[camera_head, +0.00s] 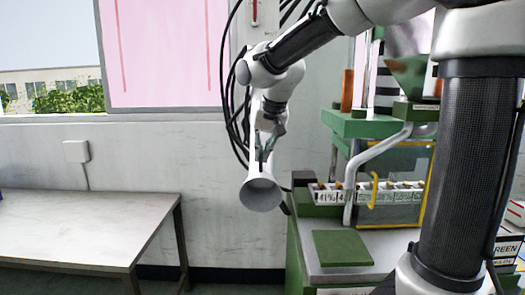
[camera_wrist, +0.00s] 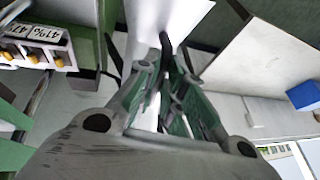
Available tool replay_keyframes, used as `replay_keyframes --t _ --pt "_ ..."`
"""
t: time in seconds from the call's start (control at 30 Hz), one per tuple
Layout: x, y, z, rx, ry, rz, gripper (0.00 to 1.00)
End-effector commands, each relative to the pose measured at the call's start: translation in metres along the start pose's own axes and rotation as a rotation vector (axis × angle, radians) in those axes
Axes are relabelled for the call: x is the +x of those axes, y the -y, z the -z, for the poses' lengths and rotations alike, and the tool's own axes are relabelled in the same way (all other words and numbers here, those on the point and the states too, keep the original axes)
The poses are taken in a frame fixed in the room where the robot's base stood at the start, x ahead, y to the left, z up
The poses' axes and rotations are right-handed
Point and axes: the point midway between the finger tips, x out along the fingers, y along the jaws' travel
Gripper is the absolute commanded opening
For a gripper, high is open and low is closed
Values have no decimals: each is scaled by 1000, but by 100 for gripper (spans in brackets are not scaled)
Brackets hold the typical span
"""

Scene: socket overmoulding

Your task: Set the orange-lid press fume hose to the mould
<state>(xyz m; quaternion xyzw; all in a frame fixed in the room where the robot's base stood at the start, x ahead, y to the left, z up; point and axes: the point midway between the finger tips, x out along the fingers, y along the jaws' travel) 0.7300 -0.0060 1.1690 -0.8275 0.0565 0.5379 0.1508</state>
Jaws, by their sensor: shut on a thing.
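My gripper (camera_head: 265,148) is shut on a white flared funnel, which looks like the mouth of the fume hose (camera_head: 261,192). It hangs with its wide opening down and towards the camera, in the air left of the green press. In the wrist view my gripper's fingers (camera_wrist: 178,95) close around the white hose piece (camera_wrist: 178,18); their tips are partly hidden. The press (camera_head: 368,124) has a green plate with an upright orange cylinder (camera_head: 347,90) on it. I cannot make out an orange lid or the mould for certain.
A row of labelled bins (camera_head: 380,196) stands on the press bench, behind a green pad (camera_head: 341,248). A grey bent pipe (camera_head: 357,172) rises beside it. A pale table (camera_head: 90,225) stands at left; a blue box (camera_wrist: 303,95) is on it. Dark cables hang on the wall behind my arm.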

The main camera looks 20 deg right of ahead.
Motion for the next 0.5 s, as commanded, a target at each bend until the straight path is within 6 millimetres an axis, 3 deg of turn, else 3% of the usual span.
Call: replay_keyframes --t 0.27,0.5 --pt "-3 -16 2 -50 11 23 0" --pt "-8 -55 10 -191 39 82 0"
